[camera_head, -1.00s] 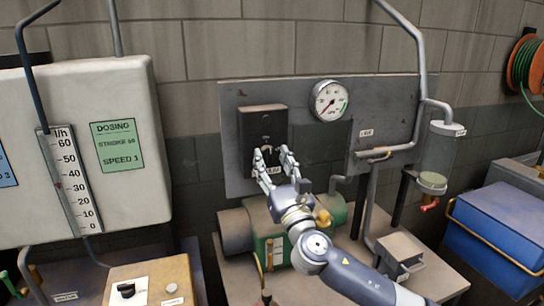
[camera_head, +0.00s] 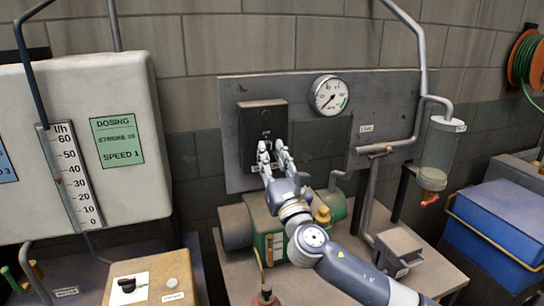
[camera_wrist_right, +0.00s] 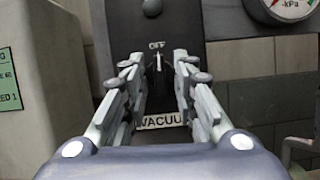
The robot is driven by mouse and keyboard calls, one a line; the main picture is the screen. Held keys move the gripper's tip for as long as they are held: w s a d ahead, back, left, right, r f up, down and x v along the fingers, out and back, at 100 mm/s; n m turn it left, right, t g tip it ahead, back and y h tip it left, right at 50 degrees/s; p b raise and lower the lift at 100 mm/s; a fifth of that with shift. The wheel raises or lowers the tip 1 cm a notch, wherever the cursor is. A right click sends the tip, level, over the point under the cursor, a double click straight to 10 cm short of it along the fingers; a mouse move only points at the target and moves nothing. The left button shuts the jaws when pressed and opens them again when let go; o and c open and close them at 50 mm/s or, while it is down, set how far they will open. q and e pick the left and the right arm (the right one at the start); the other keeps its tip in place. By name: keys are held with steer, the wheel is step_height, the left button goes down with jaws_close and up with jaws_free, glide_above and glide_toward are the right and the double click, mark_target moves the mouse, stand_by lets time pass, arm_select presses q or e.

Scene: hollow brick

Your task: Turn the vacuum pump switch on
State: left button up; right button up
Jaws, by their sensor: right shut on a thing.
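The vacuum pump switch is on a dark box (camera_head: 262,122) on the grey wall panel, left of the round gauge. In the right wrist view its small pale lever (camera_wrist_right: 158,62) stands upright just under the word OFF. A label reading VACUU, partly hidden, is below it. My right gripper (camera_head: 271,148) reaches the box from below. In the wrist view its two fingers (camera_wrist_right: 157,72) stand on either side of the lever, shut on it. The exact contact at the fingertips is hard to see. My left gripper is not in view.
The round gauge (camera_head: 329,97) is right of the box. A green pump (camera_head: 262,215) sits below the panel. The white dosing tank (camera_head: 90,150) is at left, a blue box (camera_head: 495,230) at right. A pipe (camera_head: 422,60) and glass cylinder (camera_head: 438,158) are right of the gauge.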

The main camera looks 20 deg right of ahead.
steer(key=m+h, duration=0.2)
steer(key=m, duration=0.2)
steer(key=shift+a, duration=0.15)
steer(key=m+h, duration=0.1)
steer(key=m, duration=0.2)
steer(key=shift+r+g+h, duration=0.1)
steer(key=shift+g+h, duration=0.2)
steer(key=shift+h, duration=0.1)
steer(key=m+g+h, duration=0.1)
steer(key=m, duration=0.2)
steer(key=m+h+p, duration=0.1)
steer(key=m, duration=0.1)
steer(key=shift+a+r+m+g, duration=0.15)
steer(key=shift+r+m+g, duration=0.05)
steer(key=shift+m+g, duration=0.2)
steer(key=m+g+p, duration=0.1)
steer(key=m, duration=0.1)
steer(key=m+h+p, duration=0.1)
steer(key=m, duration=0.2)
steer(key=shift+r+g, duration=0.15)
steer(key=shift+g, duration=0.25)
steer(key=shift+m+g+p, duration=0.7)
steer(key=shift+m+p, duration=0.65)
steer(key=shift+m, duration=0.45)
steer(key=o, duration=1)
steer(key=shift+o, duration=0.2)
